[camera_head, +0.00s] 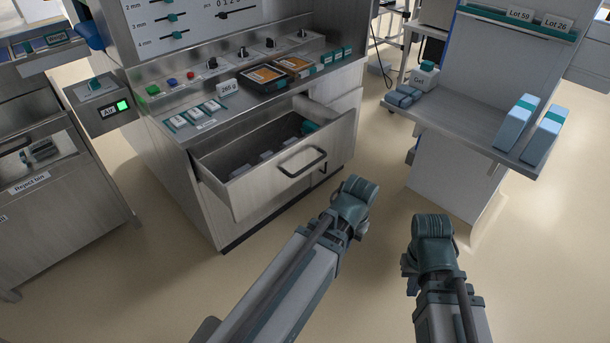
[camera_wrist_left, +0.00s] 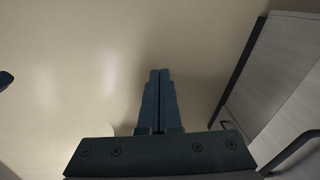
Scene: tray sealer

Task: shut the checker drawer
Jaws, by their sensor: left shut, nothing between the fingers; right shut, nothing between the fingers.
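The checker drawer (camera_head: 258,190) is pulled out of the metal cabinet in the head view. Its front carries a dark bar handle (camera_head: 303,161), and several small items lie inside. My left gripper (camera_head: 356,205) is in front of the drawer, to the right of and below the handle and apart from it. In the left wrist view its shut fingers (camera_wrist_left: 160,100) show empty over the floor, with a grey cabinet or drawer face (camera_wrist_left: 272,75) at the right. My right gripper (camera_head: 432,240) is farther right over open floor, shut and empty; its fingertips are mostly hidden.
A grey shelf unit (camera_head: 455,120) with light-blue boxes (camera_head: 515,122) stands at the right. A reject bin cabinet (camera_head: 60,215) is at the left. The floor between is clear.

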